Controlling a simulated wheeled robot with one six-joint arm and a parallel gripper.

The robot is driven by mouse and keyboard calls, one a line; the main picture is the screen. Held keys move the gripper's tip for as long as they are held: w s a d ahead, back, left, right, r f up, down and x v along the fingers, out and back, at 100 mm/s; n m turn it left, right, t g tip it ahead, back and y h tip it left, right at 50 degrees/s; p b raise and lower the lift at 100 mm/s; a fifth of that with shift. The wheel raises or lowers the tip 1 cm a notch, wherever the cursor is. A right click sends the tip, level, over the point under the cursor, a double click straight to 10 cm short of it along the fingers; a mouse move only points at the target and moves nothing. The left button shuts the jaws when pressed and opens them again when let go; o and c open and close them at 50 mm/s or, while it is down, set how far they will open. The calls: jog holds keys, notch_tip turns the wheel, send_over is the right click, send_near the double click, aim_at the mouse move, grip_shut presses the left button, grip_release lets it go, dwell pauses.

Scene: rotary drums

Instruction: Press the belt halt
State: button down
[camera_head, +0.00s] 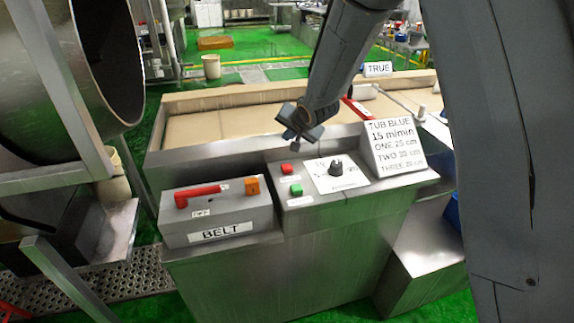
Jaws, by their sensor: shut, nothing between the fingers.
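A grey box labelled BELT (218,230) stands at the left end of the metal console. On its top are a red bar-like handle (198,195) and an orange block-shaped control (252,186). On the console to the right are a red button (286,169) and, just in front of it, a green button (296,190). The small labels beside these are too small to read. My gripper (296,145) points down, shut and empty, above and behind the red button, apart from the console.
A black knob (336,168) sits on a white dial plate right of the buttons. A slanted sign (394,147) reading TUB BLUE stands further right. A tan belt trough (210,124) runs behind the console. A large metal drum (65,80) is at left.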

jog(key=shift+f, duration=0.15)
jog(key=b, duration=0.8)
send_over(288, 169)
notch_tip(288, 169, down, 6)
jog(key=shift+w+f, duration=0.1)
jog(key=shift+w, duration=0.05)
jog(key=shift+f+b, duration=0.9)
jog(key=shift+f, duration=0.25)
jog(key=shift+f, duration=0.1)
dwell(0.8)
jog(key=shift+f, duration=0.3)
jog(key=shift+f+b, duration=0.35)
jog(key=shift+f, duration=0.2)
dwell(0.7)
dwell(0.4)
jog(key=shift+r+p, duration=0.95)
jog(key=shift+p, duration=0.1)
jog(key=shift+r, duration=0.1)
